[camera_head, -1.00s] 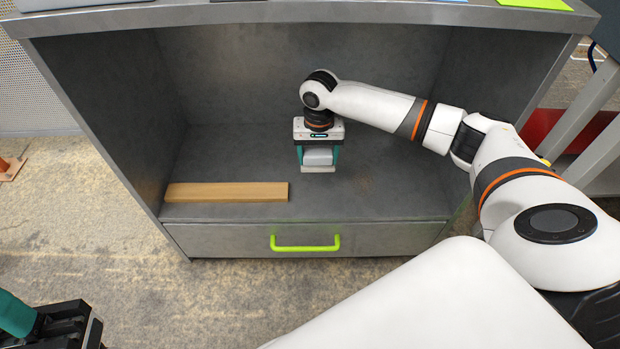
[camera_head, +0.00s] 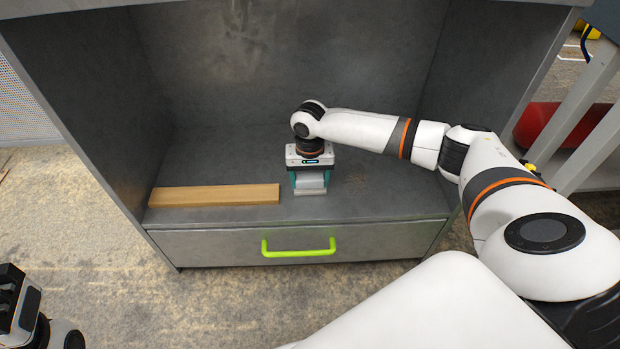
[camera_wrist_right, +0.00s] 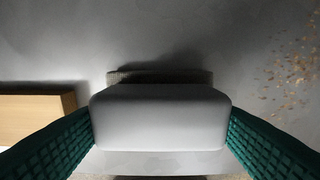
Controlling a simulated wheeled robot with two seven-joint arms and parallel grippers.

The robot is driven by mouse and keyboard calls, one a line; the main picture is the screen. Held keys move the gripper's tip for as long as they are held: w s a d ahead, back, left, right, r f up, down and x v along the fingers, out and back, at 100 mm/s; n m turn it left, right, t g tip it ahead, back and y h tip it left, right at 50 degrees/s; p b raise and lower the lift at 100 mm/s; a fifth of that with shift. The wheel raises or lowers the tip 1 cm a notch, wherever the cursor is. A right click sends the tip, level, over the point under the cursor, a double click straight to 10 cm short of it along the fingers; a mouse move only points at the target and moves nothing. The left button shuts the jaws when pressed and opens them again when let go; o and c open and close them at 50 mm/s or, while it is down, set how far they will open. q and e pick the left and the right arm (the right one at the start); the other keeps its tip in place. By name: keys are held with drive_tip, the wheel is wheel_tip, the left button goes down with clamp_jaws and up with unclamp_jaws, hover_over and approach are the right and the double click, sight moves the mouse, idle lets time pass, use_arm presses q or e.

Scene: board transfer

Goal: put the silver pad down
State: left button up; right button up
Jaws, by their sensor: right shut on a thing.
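The silver pad (camera_head: 310,181) is between the teal fingers of my right gripper (camera_head: 310,187), low over the grey shelf of the open cabinet. In the right wrist view the pad (camera_wrist_right: 160,118) fills the space between both fingers, which press on its left and right ends. A rougher grey strip shows just behind it, probably its underside part. I cannot tell whether its bottom touches the shelf. My left gripper (camera_head: 14,300) shows only in part at the lower left edge; its jaws cannot be judged.
A wooden board (camera_head: 215,195) lies on the shelf (camera_head: 390,195), left of the pad. Brown crumbs (camera_wrist_right: 297,70) are scattered on the shelf to the right. Below is a drawer (camera_head: 210,246) with a green handle (camera_head: 298,248). Cabinet walls close both sides.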

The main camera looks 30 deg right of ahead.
drive_tip(key=o, duration=0.9)
drive_tip(key=shift+f, duration=0.1)
